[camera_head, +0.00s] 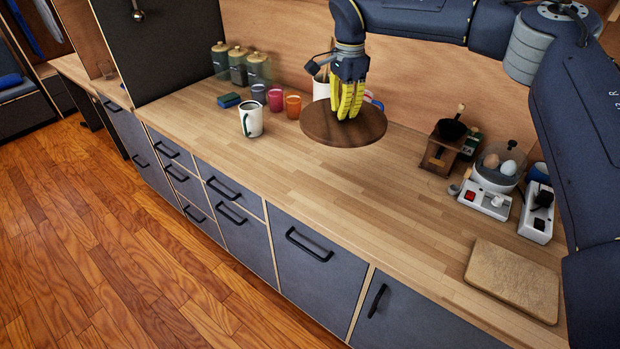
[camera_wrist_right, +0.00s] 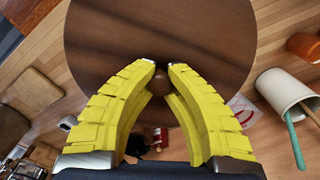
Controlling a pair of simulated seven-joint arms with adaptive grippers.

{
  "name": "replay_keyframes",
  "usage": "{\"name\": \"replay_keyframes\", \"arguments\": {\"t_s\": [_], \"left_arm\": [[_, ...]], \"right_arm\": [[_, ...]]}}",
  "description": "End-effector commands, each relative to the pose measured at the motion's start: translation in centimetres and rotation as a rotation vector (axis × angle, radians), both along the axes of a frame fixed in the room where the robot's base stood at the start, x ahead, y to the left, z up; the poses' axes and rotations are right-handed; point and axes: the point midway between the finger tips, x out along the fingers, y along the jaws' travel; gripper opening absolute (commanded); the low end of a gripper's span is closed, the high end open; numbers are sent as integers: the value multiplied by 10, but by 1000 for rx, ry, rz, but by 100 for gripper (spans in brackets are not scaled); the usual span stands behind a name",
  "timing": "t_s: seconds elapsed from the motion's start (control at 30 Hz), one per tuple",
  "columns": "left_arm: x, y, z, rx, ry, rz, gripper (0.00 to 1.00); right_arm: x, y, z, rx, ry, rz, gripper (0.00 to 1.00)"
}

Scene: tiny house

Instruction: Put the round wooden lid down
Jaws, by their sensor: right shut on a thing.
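The round wooden lid (camera_head: 322,128) is a dark brown disc over the back part of the counter in the head view. It fills the upper middle of the right wrist view (camera_wrist_right: 110,40). My right gripper (camera_head: 347,110) has yellow fingers pointing down, shut on the lid's small round knob (camera_wrist_right: 161,80). The lid looks roughly level. The gap between its underside and the counter is hard to judge, but it seems held above the wood. My left gripper is not in view.
A white mug (camera_head: 252,119), coloured cups (camera_head: 275,100) and a blue sponge (camera_head: 229,100) stand left of the lid. A utensil crock (camera_wrist_right: 284,90) stands close by. A coffee grinder (camera_head: 441,153), egg cooker (camera_head: 491,190) and cutting board (camera_head: 513,281) are at right. The counter's middle (camera_head: 370,195) is clear.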

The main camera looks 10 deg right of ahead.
Motion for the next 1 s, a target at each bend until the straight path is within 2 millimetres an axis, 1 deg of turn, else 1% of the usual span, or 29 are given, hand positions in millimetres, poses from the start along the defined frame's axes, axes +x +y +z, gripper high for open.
{"name": "replay_keyframes", "arguments": {"t_s": [0.07,0.17,0.27,0.6,0.7,0.83,1.0], "left_arm": [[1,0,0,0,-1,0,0],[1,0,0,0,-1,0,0],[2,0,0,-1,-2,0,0],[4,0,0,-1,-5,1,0],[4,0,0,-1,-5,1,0],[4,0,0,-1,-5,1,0],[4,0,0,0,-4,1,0]], "right_arm": [[-1,0,-2,0,-1,10,0],[-2,0,-11,1,0,17,0],[-2,0,-28,2,3,19,0],[-2,1,-103,2,2,19,0],[-2,1,-123,2,2,17,0],[-2,1,-143,1,1,18,0],[-1,1,-156,1,-2,17,0]]}}
